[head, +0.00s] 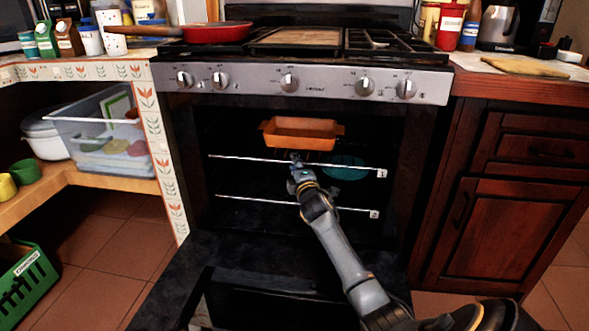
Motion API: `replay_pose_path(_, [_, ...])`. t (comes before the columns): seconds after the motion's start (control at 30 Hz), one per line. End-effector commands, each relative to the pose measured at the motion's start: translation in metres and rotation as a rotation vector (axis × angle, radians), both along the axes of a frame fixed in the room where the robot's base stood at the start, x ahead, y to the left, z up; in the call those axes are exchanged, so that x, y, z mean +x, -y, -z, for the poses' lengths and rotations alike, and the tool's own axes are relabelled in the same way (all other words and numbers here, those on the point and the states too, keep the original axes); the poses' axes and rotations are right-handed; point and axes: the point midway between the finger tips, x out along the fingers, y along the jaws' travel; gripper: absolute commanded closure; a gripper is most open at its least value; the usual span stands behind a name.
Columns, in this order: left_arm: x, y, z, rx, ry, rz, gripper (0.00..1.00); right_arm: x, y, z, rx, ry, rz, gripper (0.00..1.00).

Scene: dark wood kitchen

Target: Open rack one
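The oven (300,85) stands open, with its door (270,270) folded down in front. Inside are two wire racks, an upper rack (240,157) and a lower rack (245,200), whose front bars show as bright lines. Each bar has a small white tag at its right end, too small to read. My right gripper (296,163) is at the front bar of the upper rack, near its middle, below the orange dish. Its fingers are too small and dark to tell whether they are open or shut on the bar. My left gripper is out of view.
An orange baking dish (301,133) and a teal dish (345,168) are inside the oven. A red pan (215,33) is on the stove top. A green crate (25,285) stands on the floor at left. Wooden cabinets (505,195) flank the oven at right.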

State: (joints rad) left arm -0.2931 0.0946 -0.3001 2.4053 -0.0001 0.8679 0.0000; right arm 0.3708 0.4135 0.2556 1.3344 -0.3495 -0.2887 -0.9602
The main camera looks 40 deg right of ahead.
Motion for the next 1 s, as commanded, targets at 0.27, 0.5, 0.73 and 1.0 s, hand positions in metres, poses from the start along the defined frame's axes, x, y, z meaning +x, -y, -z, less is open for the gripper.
replay_pose_path(0.27, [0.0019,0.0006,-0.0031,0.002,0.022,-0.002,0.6,0.0128,0.0073,-0.0004,0.001,0.0,0.0,0.7])
replay_pose_path(0.5, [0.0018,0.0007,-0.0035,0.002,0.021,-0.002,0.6,0.0127,0.0071,-0.0005,0.001,0.0,0.0,0.78])
replay_pose_path(0.73, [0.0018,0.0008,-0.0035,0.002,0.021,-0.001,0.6,0.0126,0.007,-0.0003,0.001,0.0,0.0,1.0])
replay_pose_path(1.0, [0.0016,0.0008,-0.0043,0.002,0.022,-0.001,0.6,0.0124,0.0067,-0.0001,0.002,0.0,0.0,1.0])
